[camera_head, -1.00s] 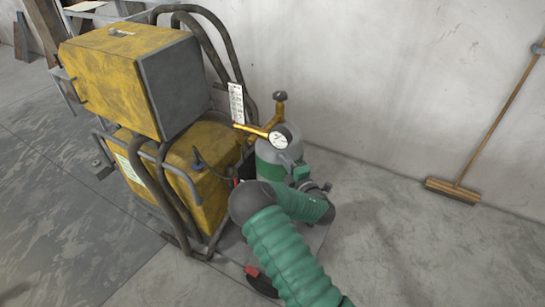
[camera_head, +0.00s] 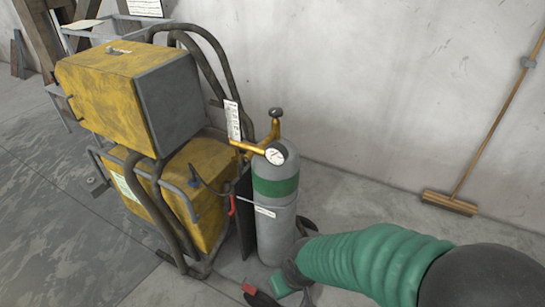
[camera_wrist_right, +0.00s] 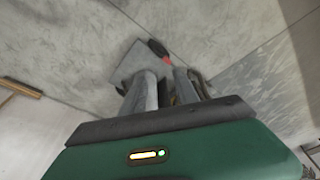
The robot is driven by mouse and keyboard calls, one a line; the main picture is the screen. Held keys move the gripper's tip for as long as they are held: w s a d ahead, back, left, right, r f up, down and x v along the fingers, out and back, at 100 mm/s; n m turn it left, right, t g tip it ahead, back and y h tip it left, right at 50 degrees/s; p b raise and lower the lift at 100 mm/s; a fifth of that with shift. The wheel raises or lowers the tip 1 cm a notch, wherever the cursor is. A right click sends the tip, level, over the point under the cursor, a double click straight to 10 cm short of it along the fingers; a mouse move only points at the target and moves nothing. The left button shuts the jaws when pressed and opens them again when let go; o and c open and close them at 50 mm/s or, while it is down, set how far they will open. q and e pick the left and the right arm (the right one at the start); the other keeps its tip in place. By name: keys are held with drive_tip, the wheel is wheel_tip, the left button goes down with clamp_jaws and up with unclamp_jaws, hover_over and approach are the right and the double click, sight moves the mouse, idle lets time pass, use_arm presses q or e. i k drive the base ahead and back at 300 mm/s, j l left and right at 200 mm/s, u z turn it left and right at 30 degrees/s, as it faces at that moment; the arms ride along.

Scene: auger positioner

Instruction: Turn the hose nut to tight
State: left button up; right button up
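The grey gas cylinder (camera_head: 277,225) with a green band stands upright beside the yellow machine. On its top is a brass regulator (camera_head: 250,147) with a round white gauge (camera_head: 275,156). The hose nut is too small to pick out there. My right arm comes in from the lower right in a green sleeve, with its gripper (camera_head: 290,279) low by the cylinder's base, well below the regulator. My left gripper is not in view.
The yellow welding machine (camera_head: 130,95) on its tube-framed cart stands left of the cylinder. A broom (camera_head: 449,203) leans on the wall. Floor at right is clear.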

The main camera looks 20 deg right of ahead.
sight(235, 158)
drive_tip(key=i+j+z, duration=0.15)
drive_tip(key=z, duration=0.15)
drive_tip(key=i+j+z, duration=0.25)
drive_tip(key=j, duration=0.15)
drive_tip(key=j+z, duration=0.3)
drive_tip(key=i+j+z, duration=0.1)
drive_tip(key=j+z, duration=0.2)
drive_tip(key=i+j, duration=0.1)
drive_tip(key=j, duration=0.7)
drive_tip(key=i+j+z, duration=0.1)
drive_tip(key=j, duration=0.65)
drive_tip(key=i+j, duration=0.15)
drive_tip(key=j, duration=0.65)
drive_tip(key=z, duration=0.05)
